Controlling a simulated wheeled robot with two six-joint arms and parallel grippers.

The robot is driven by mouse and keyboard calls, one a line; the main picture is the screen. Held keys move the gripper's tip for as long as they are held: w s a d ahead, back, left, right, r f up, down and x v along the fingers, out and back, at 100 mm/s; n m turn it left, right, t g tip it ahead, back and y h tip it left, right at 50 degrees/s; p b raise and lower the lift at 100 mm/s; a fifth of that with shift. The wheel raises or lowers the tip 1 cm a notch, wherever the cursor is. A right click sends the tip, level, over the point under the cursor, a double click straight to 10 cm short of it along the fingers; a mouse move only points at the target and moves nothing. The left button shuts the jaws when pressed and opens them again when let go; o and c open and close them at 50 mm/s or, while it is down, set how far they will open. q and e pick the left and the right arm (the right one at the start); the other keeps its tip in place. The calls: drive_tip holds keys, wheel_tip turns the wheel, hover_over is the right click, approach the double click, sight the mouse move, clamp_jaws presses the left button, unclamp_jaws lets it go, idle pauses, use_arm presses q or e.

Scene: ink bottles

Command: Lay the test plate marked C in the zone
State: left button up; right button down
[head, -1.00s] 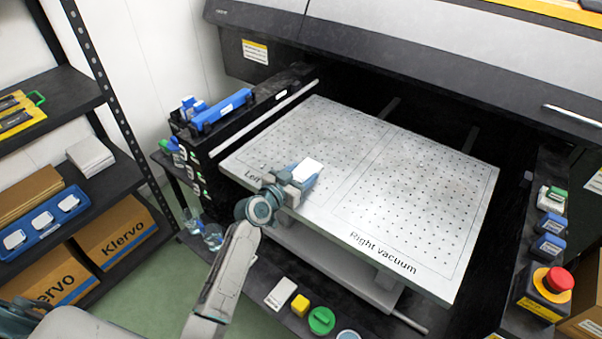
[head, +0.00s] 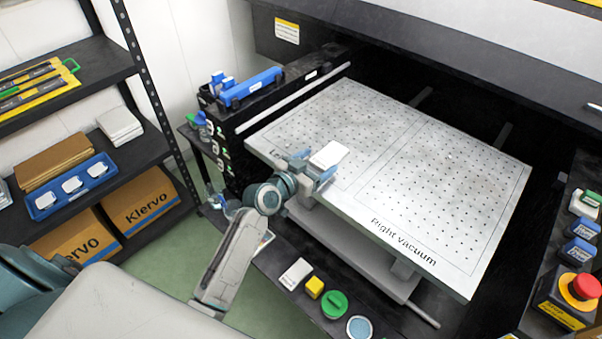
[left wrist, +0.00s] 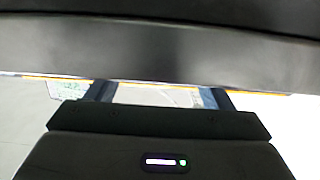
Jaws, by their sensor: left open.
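A small white plate (head: 328,155) shows at the fingertips of my left gripper (head: 318,169), over the front of the left half of the perforated bed (head: 420,222). Its mark is not readable. The blue-tipped fingers are open around it; I cannot tell whether it rests on the bed. My right gripper is not in view.
A blue tray (head: 59,201) with white pieces and a white stack (head: 120,124) stand on the left shelf. Yellow (head: 315,287) and green (head: 334,304) items lie on the front ledge. A red emergency button (head: 585,287) stands at right. The right half of the bed is clear.

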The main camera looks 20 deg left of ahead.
use_arm(q)
drive_tip(key=v, duration=0.7)
drive_tip(key=shift+s+b, duration=0.35)
drive_tip(key=shift+b, duration=0.1)
